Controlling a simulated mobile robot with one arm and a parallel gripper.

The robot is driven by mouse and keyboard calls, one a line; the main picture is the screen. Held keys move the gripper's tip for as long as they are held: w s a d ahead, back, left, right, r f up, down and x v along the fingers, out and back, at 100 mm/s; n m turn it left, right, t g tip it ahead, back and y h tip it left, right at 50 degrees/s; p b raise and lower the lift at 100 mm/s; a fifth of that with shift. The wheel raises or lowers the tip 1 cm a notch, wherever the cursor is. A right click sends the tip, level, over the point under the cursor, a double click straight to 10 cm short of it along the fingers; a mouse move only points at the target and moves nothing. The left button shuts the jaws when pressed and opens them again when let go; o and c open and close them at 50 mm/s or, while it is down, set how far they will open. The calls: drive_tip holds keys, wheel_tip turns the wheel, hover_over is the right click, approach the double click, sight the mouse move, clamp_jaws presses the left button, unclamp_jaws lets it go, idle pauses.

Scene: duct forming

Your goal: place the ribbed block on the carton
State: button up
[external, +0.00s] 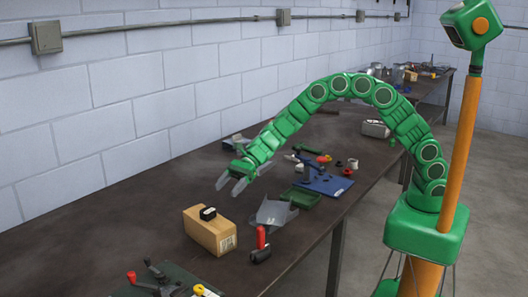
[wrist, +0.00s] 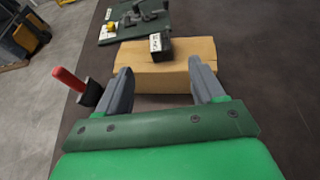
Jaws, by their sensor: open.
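The carton (external: 207,236) is a tan cardboard box on the dark bench; it also shows in the wrist view (wrist: 167,73). A small black block (external: 208,213) rests on top of it, near an edge. It seems to be the ribbed block, though ribs are too small to make out. In the wrist view the block (wrist: 159,46) shows a white label on its left end. My gripper (external: 229,186) is open and empty, above and behind the carton, apart from the block. In the wrist view its fingers (wrist: 159,70) point toward the carton.
A green tray (external: 301,197) and blue plate (external: 325,184) lie farther back. A dark green board (external: 180,283) with tools lies in front. Bench left of the carton is clear.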

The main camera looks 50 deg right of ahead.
drive_tip(key=shift+d+r, duration=0.1)
drive_tip(key=shift+d, duration=0.05)
drive_tip(key=s+d+r+n+g+h, duration=0.1)
drive_tip(key=s+d+r+n, duration=0.4)
drive_tip(key=s+d, duration=0.2)
drive_tip(key=s+d+r+n+g+h, duration=0.1)
drive_tip(key=s+d+r+n+h, duration=0.1)
drive_tip(key=s+d+r+n, duration=0.45)
drive_tip(key=s+d+f+n+h, duration=0.1)
drive_tip(key=s+d+n+h, duration=0.1)
drive_tip(key=s+d, duration=0.6)
drive_tip(key=s+d+n+h, duration=0.2)
drive_tip(key=s+d+h, duration=0.3)
drive_tip(key=d, duration=1.3)
drive_tip(key=s+d+f+n+h, duration=0.1)
drive_tip(key=s+d+n+h, duration=0.1)
drive_tip(key=s+d, duration=1.1)
drive_tip(key=shift+d+f+h, duration=0.3)
drive_tip(key=shift+h, duration=0.4)
